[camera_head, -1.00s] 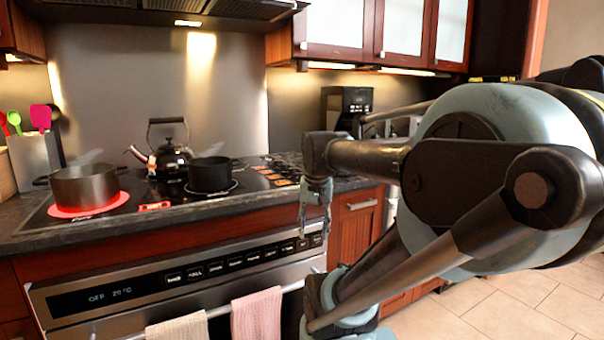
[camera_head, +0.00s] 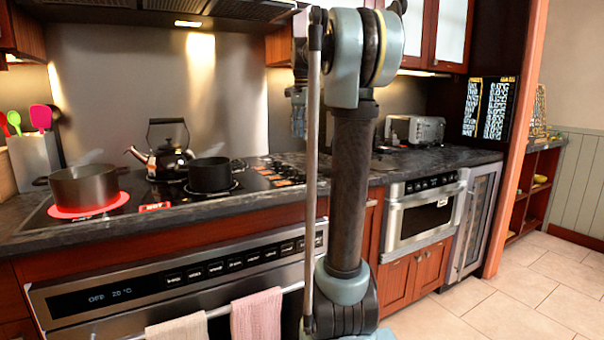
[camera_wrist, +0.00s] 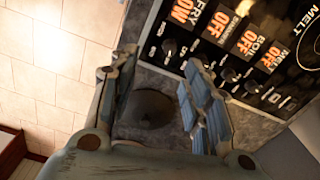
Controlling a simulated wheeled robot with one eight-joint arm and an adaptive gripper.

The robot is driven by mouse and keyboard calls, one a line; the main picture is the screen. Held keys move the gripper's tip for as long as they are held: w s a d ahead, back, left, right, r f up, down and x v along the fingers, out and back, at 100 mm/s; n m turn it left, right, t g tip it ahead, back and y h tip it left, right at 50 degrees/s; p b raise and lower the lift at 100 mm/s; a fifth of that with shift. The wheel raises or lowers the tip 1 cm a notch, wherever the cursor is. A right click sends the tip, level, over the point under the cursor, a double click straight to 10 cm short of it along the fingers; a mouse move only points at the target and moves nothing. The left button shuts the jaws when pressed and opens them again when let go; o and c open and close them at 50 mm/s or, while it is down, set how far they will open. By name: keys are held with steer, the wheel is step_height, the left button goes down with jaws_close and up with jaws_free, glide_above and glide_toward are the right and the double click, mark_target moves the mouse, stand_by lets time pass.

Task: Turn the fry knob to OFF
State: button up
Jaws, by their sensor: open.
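The small dark fry knob (camera_wrist: 168,47) appears to sit just below the FRY label, standing off the panel. My gripper (camera_wrist: 155,98) is open and empty over the grey counter beside the panel, with its right finger close to the row of knobs. I cannot tell its height above them. In the head view my gripper (camera_head: 298,112) hangs above the right end of the cooktop (camera_head: 125,200), partly hidden by my arm.
A pot (camera_head: 85,186) stands on a glowing red burner at the left. A black kettle (camera_head: 166,160) and a dark pan (camera_head: 210,174) stand right of it. Two towels hang on the oven front. A toaster oven (camera_head: 415,129) sits on the right counter.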

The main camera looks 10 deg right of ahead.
mark_target(302, 176)
steer(key=shift+m, duration=0.6)
steer(key=w+f, duration=0.1)
steer(key=f, duration=0.4)
steer(key=w+f, duration=0.1)
steer(key=f, duration=0.4)
steer(key=w+f, duration=0.1)
steer(key=f, duration=0.4)
steer(key=shift+w+d+f, duration=0.2)
steer(key=shift+f, duration=0.1)
jaws_close()
